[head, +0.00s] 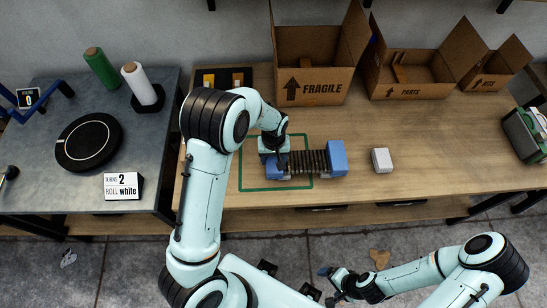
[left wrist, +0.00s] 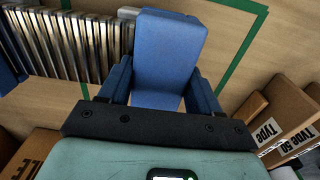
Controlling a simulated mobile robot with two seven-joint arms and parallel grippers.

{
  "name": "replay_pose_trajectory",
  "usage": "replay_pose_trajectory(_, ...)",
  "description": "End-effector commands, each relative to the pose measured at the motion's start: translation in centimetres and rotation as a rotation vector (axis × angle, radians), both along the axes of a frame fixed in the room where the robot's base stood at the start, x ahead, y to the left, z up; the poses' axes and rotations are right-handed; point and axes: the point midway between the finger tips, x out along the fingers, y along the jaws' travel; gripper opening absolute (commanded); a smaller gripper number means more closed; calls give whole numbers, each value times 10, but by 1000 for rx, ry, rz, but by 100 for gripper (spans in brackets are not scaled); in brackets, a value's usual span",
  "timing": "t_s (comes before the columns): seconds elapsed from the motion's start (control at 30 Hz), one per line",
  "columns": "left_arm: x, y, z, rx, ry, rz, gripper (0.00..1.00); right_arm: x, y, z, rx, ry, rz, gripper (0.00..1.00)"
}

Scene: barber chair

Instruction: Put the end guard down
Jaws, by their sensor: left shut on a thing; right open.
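A blue end guard (left wrist: 170,45) is held between the fingers of my left gripper (left wrist: 160,85), which is shut on it. In the head view my left gripper (head: 274,165) is over the green outline at the left end of a row of dark plates (head: 308,162). The guard is mostly hidden there by the gripper. It stands at the end of the plates (left wrist: 75,42); I cannot tell whether it touches them or rests on the table. Another blue end guard (head: 337,157) stands at the right end of the row. My right gripper (head: 329,284) is open, in front of the table.
The wooden table (head: 450,150) has cardboard boxes (head: 308,85) along its back and a small white box (head: 382,160) right of the row. The green outline (head: 240,175) surrounds the left part of the row. Free table lies further right.

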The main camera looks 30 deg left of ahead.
Motion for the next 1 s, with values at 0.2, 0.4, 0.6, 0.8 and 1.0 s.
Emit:
replay_pose_trajectory(0.2, -7, 0, -12, 1, 19, 2, 76, -3, 0, -4, 0, 3, 0, 89)
replay_pose_trajectory(0.4, -7, -1, -13, 0, 19, 4, 89, -3, 0, -4, 0, 3, 0, 89)
replay_pose_trajectory(0.6, -6, -2, -4, -2, 18, 3, 89, 2, 0, 3, 0, -2, 0, 89)
replay_pose_trajectory(0.8, -4, -3, 33, -3, 9, -1, 89, 7, 0, 9, 1, -8, 0, 89)
replay_pose_trajectory(1.0, -3, -2, 80, -1, 8, 0, 89, 11, 0, 14, 0, -12, 0, 89)
